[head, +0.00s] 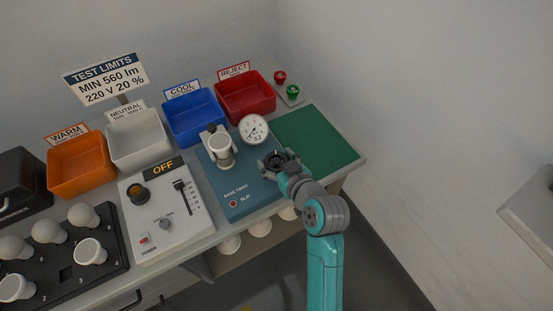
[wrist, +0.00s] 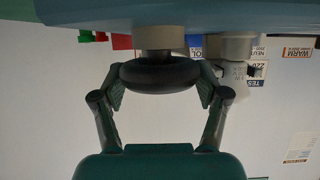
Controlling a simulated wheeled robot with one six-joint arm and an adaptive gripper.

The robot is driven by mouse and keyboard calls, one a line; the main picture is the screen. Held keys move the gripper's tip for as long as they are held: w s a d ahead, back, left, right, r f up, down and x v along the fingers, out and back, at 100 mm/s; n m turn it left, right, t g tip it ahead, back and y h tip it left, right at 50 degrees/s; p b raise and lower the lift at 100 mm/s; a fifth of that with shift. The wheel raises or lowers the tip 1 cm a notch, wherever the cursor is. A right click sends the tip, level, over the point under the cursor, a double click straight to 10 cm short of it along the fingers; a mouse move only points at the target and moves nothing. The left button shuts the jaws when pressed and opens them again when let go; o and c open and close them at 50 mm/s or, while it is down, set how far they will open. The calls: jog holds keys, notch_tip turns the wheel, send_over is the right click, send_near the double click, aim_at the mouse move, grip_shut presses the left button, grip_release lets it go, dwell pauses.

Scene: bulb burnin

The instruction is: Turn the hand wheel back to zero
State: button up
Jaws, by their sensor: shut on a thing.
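The blue twist fixture (head: 234,190) stands on the bench, with a white lamp holder clamp (head: 221,150) and a round white dial gauge (head: 254,129). The gauge needle is too small to read surely. The black hand wheel (wrist: 160,75) is in the wrist view, on a short pale shaft. My gripper (wrist: 160,92) has one finger on each side of the wheel's rim and is shut on it. In the head view my gripper (head: 278,160) is at the fixture's right side and largely hides the wheel.
A green mat (head: 315,138) lies right of the fixture, bare. Orange (head: 82,165), white, blue (head: 194,117) and red (head: 245,96) bins line the back. A white tester (head: 166,210) marked OFF and a black tray with bulbs (head: 105,245) stand left. Red and green buttons (head: 288,90) sit at the back right.

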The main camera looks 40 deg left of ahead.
jog(key=n+g+y, duration=0.1)
jog(key=n+g, duration=0.4)
jog(key=shift+g, duration=0.3)
dwell(0.4)
jog(key=o, duration=1.2)
jog(key=shift+c, duration=0.2)
jog(key=shift+d, duration=0.1)
jog(key=v, duration=1.1)
jog(key=shift+w+d, duration=0.2)
jog(key=shift+d, duration=0.2)
jog(key=shift+r, duration=0.1)
